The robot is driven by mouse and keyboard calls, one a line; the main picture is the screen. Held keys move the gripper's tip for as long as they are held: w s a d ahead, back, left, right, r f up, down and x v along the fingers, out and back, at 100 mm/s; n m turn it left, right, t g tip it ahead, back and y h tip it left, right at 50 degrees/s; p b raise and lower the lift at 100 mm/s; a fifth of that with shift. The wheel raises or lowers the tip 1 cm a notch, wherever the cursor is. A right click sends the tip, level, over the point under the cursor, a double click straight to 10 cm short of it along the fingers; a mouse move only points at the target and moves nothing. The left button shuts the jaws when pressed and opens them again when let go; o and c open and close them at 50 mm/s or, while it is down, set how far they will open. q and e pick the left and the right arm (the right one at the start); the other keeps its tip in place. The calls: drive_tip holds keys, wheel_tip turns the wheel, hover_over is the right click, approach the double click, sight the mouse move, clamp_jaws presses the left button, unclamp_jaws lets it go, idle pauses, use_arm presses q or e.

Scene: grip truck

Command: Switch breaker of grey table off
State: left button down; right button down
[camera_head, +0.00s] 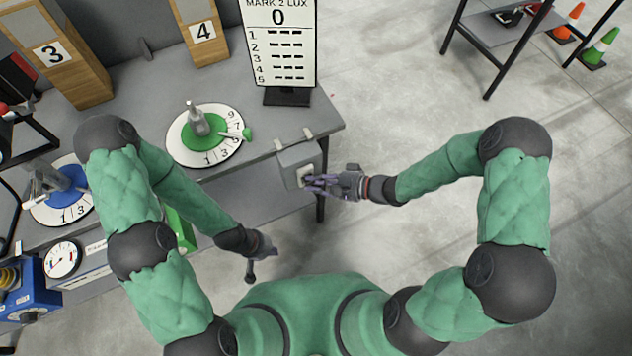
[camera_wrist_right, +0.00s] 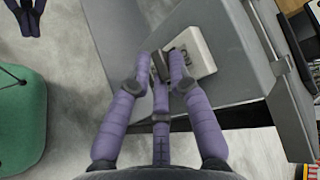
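The grey table (camera_head: 253,75) has a grey breaker box (camera_head: 298,157) on its front right edge. The box carries a pale switch plate (camera_head: 306,171), which also shows in the right wrist view (camera_wrist_right: 201,53). My right gripper (camera_head: 311,184) is at the plate, its fingertips close together around a dark switch part (camera_wrist_right: 162,66). The fingertips partly hide the switch, so its position and any firm contact cannot be told. My left gripper (camera_head: 250,272) hangs low, away from the table and breaker; its fingers are too small to judge.
A round dial with a green centre (camera_head: 208,147) and a sign (camera_head: 279,45) stand on the table. A blue dial (camera_head: 73,183) and blue device (camera_head: 28,296) are at the left. A dark-legged table (camera_head: 500,32) and cones (camera_head: 601,47) are at the far right. Floor between is clear.

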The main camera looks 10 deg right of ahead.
drive_tip(key=shift+f, duration=0.1)
drive_tip(key=shift+s+f+n+t+y+b, duration=0.2)
drive_tip(key=shift+f+n+t+y+b, duration=0.6)
drive_tip(key=shift+n+t+y+b, duration=0.35)
drive_tip(key=c, duration=1.4)
unclamp_jaws()
drive_tip(key=shift+d, duration=0.2)
drive_tip(key=v, duration=1.1)
drive_tip(key=shift+s+d+r, duration=0.15)
drive_tip(key=shift+s+d, duration=0.05)
drive_tip(key=shift+d, duration=0.1)
